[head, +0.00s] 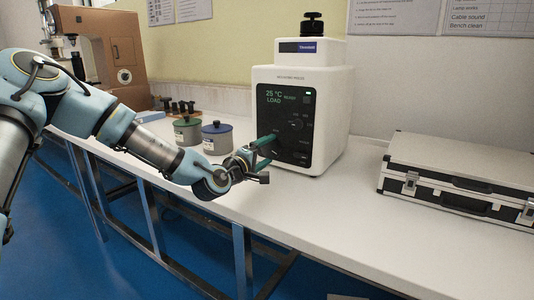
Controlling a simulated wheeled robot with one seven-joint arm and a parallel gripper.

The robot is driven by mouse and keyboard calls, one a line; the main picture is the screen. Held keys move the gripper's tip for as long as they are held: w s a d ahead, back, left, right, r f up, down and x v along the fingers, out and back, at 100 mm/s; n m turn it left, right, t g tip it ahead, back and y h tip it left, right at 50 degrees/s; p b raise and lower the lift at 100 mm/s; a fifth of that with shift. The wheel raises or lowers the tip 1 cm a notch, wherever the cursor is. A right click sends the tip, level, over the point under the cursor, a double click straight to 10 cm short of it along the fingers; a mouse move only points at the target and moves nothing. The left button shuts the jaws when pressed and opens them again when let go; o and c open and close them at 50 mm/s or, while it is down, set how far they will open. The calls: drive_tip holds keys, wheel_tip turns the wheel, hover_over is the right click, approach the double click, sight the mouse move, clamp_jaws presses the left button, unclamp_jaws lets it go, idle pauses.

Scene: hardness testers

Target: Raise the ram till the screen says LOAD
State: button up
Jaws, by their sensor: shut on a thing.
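The white tester (328,112) stands on the bench with a dark front panel. Its screen (275,98) shows "25 °C" and, below that, "LOAD"; a small green light glows at the panel's upper right. My gripper (268,144) is at the lower left of the panel, reaching in from the left. It is shut on a small control there, which the fingers mostly hide, so its shape and position cannot be told. I cannot make out a ram on this tester.
Two grey pots stand left of the tester, one with a green lid (187,133) and one with a blue lid (217,138). A silver case (460,180) lies on the right of the white bench (330,225). A brown machine (105,50) stands at the back left.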

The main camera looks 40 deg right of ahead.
drive_tip(key=shift+f, duration=0.1)
drive_tip(key=o, duration=1.2)
drive_tip(key=shift+c, duration=0.2)
drive_tip(key=b+v, duration=0.1)
drive_tip(key=v, duration=1)
